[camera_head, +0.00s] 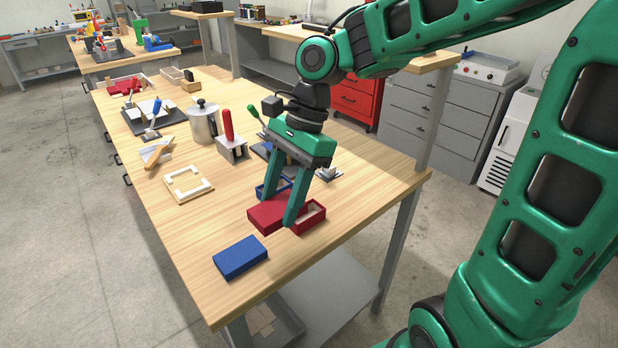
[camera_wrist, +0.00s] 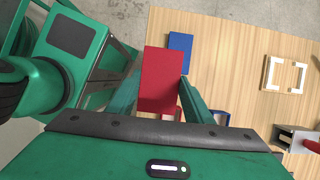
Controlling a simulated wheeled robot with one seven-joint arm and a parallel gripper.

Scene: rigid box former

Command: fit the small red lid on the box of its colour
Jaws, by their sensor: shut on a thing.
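My gripper (camera_head: 281,208) is shut on the red lid (camera_head: 266,213), which also shows between the fingers in the wrist view (camera_wrist: 162,78). The lid looks raised above the table; its exact height is hard to tell. The open red box (camera_head: 311,217) stands on the table just right of the lid in the head view, partly hidden by a finger. In the wrist view the lid and gripper hide most of it.
An open blue box (camera_head: 262,188) stands behind the lid, partly hidden. A blue lid (camera_head: 240,257) lies near the front edge. A pale frame (camera_head: 188,184), a metal holder with a red handle (camera_head: 231,149) and a metal pot (camera_head: 203,124) stand farther back. Table left of the blue lid is clear.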

